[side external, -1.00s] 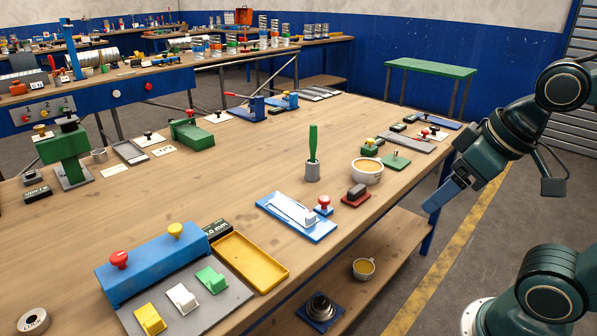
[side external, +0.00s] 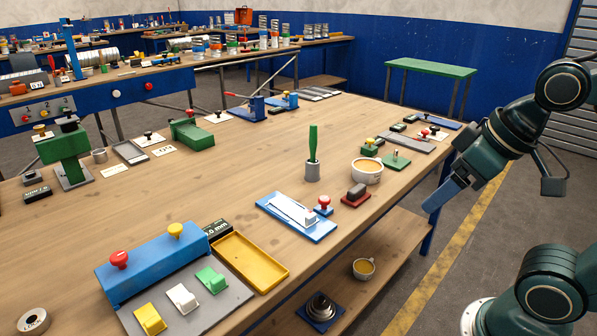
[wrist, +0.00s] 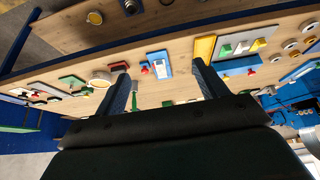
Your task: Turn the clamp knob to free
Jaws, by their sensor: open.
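Several knobs are in view, and I cannot tell which is the clamp knob. A red knob (side external: 119,260) and a yellow knob (side external: 175,230) stand on a long blue block (side external: 155,268) at the front left. Another red knob (side external: 323,201) stands on a small blue base beside a blue tray (side external: 297,220).
A green-handled tool stands in a grey cup (side external: 312,172). A white bowl (side external: 367,171) and a dark block on a red base (side external: 356,196) are nearby. A yellow tray (side external: 250,262) lies at the front. The bench middle (side external: 225,185) is clear. A lower shelf (side external: 385,245) holds a cup.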

